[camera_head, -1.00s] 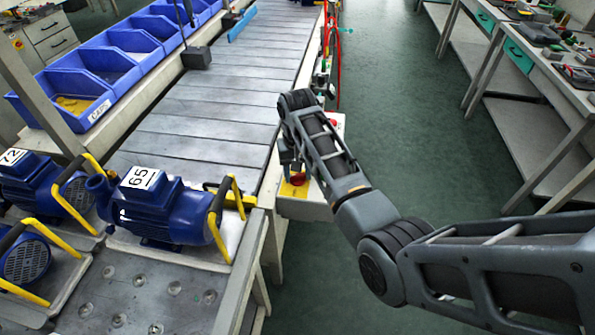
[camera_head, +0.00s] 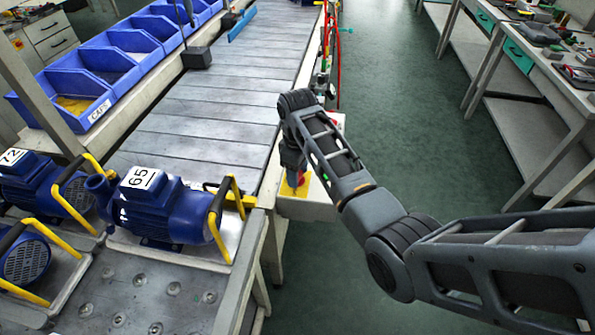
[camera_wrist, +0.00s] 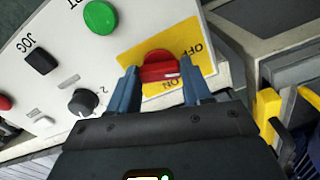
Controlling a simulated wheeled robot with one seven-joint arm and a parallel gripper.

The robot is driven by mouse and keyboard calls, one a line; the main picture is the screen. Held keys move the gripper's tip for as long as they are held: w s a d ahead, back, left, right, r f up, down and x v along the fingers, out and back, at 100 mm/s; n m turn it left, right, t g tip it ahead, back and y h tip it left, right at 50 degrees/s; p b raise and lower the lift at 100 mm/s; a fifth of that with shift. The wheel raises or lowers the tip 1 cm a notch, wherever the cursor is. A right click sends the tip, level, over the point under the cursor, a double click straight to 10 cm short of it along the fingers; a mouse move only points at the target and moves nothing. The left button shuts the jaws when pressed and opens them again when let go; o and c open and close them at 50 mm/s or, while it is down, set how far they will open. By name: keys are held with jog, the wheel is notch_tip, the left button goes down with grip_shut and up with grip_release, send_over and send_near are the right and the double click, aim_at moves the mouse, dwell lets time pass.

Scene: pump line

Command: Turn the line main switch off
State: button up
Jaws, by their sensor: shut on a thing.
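The line main switch is a red rotary handle (camera_wrist: 158,68) on a yellow plate (camera_wrist: 140,50) marked OFF and ON. A pale mark on the handle's right end lies close to the word ON. My gripper (camera_wrist: 158,82) is shut on the red handle, one blue-grey finger on each side. In the head view my gripper (camera_head: 293,178) points down at the control box, and it partly hides the red handle (camera_head: 302,179) and the yellow plate (camera_head: 287,188).
The light control box (camera_wrist: 75,50) also bears a green button (camera_wrist: 100,16), a black JOG button (camera_wrist: 41,61) and a black knob (camera_wrist: 82,102). The conveyor (camera_head: 200,115) runs beside it. A blue pump marked 65 (camera_head: 165,210) stands nearby. The green floor to the right is clear.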

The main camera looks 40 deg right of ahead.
jog(key=shift+n, duration=1.6)
jog(key=o, duration=1.1)
jog(key=shift+c, duration=0.2)
jog(key=shift+r+b, duration=0.4)
jog(key=shift+r, duration=3.5)
jog(key=shift+d, duration=0.1)
